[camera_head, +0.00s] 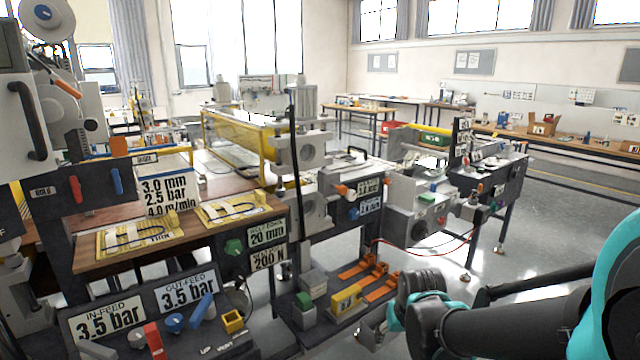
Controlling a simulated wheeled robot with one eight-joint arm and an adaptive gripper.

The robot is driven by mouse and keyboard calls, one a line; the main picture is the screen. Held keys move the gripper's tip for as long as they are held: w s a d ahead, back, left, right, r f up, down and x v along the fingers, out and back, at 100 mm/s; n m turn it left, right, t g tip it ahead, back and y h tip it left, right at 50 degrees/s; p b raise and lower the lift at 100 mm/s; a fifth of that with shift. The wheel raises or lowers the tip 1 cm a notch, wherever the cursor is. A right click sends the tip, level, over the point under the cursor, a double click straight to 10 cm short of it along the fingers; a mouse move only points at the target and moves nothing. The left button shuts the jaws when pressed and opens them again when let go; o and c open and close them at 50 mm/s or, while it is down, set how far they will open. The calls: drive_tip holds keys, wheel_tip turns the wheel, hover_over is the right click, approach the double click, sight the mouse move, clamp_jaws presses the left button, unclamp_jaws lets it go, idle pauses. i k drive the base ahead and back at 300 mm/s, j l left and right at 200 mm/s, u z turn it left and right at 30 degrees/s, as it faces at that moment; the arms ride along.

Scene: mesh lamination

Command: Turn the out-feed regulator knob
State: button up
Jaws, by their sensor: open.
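The out-feed regulator knob appears to be the round blue knob (174,322) on the low dark panel at the lower left. It sits below the OUT-FEED display (188,291), which reads 3.5 bar. The IN-FEED display (105,317) to its left also reads 3.5 bar. A blue lever (203,308) is just right of the knob and a red lever (155,341) just left. My gripper (376,328) is at the bottom centre-right, open, well to the right of the knob and apart from it. Its fingers are small and partly hidden.
A yellow block (232,321) stands right of the levers. A low shelf with a yellow-fronted box (346,300) and orange clamps (377,277) lies between the panel and my gripper. A machine with a grey box (412,222) stands behind. Grey floor (540,240) is clear at right.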

sight(174, 323)
drive_tip(key=u, duration=1.65)
